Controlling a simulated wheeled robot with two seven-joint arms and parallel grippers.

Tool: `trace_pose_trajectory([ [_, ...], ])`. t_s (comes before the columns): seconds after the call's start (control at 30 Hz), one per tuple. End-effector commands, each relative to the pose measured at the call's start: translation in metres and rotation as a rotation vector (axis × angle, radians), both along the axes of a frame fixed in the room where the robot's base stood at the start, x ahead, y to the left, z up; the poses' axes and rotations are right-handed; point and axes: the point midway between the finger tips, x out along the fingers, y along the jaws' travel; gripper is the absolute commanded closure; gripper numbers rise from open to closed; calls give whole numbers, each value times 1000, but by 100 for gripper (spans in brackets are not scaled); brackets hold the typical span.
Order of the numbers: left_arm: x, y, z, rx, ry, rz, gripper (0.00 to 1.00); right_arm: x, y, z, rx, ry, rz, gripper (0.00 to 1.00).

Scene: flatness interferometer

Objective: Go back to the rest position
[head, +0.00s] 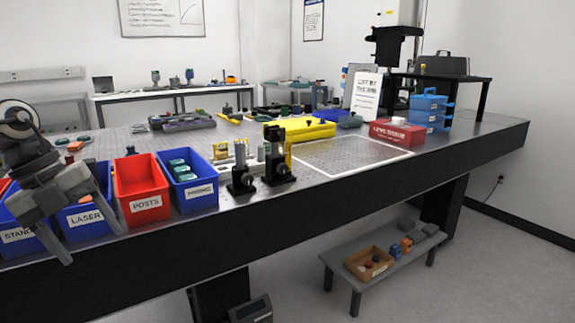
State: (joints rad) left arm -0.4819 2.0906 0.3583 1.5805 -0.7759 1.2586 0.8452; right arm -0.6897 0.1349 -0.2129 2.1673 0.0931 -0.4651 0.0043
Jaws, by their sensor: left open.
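My left gripper (88,238) comes in from the left in the head view. It is open and empty, its two fingers spread in front of the blue bin labelled LASER (84,222). My left arm hides part of the bins at the left edge. My right gripper is out of view. The long optical table (330,190) with its black front edge runs across the view.
A red POSTS bin (141,190) and a blue bin (188,183) stand on the table beside my gripper. Black post mounts (277,165) stand near the front edge. A white-outlined area (350,156) is clear. A low bench (383,268) stands below.

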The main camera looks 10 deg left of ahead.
Motion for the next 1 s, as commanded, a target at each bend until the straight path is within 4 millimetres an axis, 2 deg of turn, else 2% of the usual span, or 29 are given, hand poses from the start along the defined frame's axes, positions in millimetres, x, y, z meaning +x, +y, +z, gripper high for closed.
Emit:
trace_pose_trajectory([
  [0.17,-6,-5,-44,-239,-73,77,31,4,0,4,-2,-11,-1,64],
  [0.33,-16,-17,-98,-538,-186,256,31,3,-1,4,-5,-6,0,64],
  [0.5,-30,-37,-156,-828,-308,584,31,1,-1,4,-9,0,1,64],
  [0.63,-46,-56,-199,-972,-344,893,31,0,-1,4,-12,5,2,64],
  [0.77,-69,-86,-242,-1050,-305,1222,31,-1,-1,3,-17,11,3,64],
  [0.9,-98,-136,-278,-1074,-166,1547,31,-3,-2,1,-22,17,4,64],
  [1.0,-115,-177,-291,-1071,-32,1712,31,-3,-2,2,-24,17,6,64],
])
